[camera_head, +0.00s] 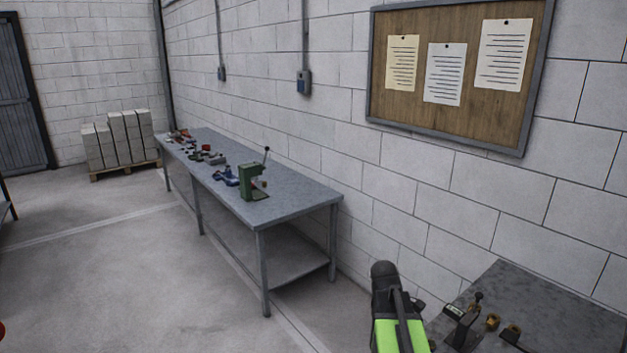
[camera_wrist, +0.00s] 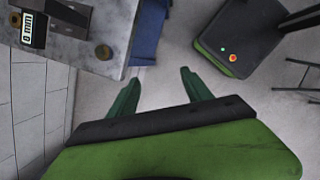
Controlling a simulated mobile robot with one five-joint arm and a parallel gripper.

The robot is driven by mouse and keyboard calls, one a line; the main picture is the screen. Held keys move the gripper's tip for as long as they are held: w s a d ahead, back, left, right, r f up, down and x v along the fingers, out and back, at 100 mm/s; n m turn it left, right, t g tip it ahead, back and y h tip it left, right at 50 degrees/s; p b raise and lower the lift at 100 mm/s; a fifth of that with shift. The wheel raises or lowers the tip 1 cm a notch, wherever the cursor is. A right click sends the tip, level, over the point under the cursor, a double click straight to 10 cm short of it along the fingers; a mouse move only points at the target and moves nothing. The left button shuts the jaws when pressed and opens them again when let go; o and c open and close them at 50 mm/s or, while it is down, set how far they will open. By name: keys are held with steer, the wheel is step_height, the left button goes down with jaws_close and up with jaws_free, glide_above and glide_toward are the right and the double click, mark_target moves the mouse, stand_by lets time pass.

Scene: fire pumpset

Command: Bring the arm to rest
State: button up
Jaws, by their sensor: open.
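My gripper (camera_wrist: 160,79) shows in the wrist view as two green fingers spread apart with nothing between them. Bare grey floor lies beyond the fingertips. In the head view, the black and lime-green part of my arm (camera_head: 390,308) stands upright at the bottom, just left of a grey bench (camera_head: 555,290). The gripper's fingers cannot be made out there. The bench's edge also shows at the upper left of the wrist view (camera_wrist: 122,25), to the left of the fingers and apart from them.
A gauge with a digital display (camera_wrist: 34,30) and a small brass part (camera_wrist: 103,52) lie on the near bench. A long workbench (camera_head: 290,199) with a green press (camera_head: 252,182) and several tools stands along the wall.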

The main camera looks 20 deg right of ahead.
steer(key=w+a+f+m+t+y, duration=0.1)
steer(key=a+m, duration=0.4)
steer(key=a, duration=0.8)
steer(key=w+a+f+m+t+y+b, duration=0.1)
steer(key=a+m, duration=0.4)
steer(key=a, duration=0.8)
steer(key=shift+w+a+f+y+b, duration=0.15)
steer(key=shift+w+f+y+b, duration=0.2)
steer(key=shift+f, duration=0.3)
